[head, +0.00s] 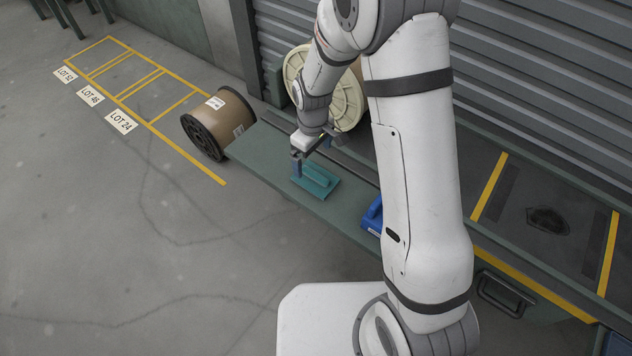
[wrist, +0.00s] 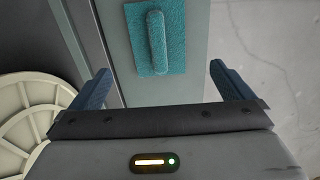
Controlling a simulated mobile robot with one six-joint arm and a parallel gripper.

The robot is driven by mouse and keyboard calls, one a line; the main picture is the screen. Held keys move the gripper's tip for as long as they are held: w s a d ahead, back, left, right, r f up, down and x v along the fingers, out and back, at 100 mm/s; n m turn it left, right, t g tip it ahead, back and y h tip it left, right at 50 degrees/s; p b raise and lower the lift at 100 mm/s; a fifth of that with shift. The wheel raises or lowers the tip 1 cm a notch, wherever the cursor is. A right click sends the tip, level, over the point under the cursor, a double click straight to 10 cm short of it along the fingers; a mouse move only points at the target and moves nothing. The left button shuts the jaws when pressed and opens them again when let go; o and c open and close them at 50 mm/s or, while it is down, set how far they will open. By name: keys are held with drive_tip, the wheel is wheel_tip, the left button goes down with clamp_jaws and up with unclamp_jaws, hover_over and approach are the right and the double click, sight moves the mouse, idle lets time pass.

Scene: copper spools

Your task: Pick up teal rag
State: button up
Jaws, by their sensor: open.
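The teal rag (head: 316,180) lies on the green bench top near its left end, with a raised roll along its middle. In the wrist view the rag (wrist: 176,40) is at the top centre, with the roll running roughly up and down the picture. My gripper (head: 304,165) is just above and beside the rag in the head view. In the wrist view my gripper (wrist: 160,80) has its two blue fingers wide apart with nothing between them. The rag lies beyond the fingertips, in line with the gap. I cannot tell the exact height above the bench.
A blue object (head: 373,215) stands on the bench to the right, partly behind my arm. A cream spool (head: 347,98) stands behind my gripper and shows at left in the wrist view (wrist: 30,125). A brown spool (head: 228,115) lies on the floor beyond the bench's left end.

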sight(315, 174)
wheel_tip(315, 174, down, 3)
drive_tip(key=shift+a+f+b, duration=0.15)
drive_tip(key=shift+b, duration=0.15)
drive_tip(key=f, duration=0.1)
drive_tip(key=f+b, duration=0.1)
drive_tip(key=f, duration=0.3)
drive_tip(key=shift+s+d+f, duration=0.1)
drive_tip(key=shift+d+f, duration=0.15)
drive_tip(key=shift+d, duration=0.15)
drive_tip(key=shift+c, duration=0.6)
drive_tip(key=c, duration=0.9)
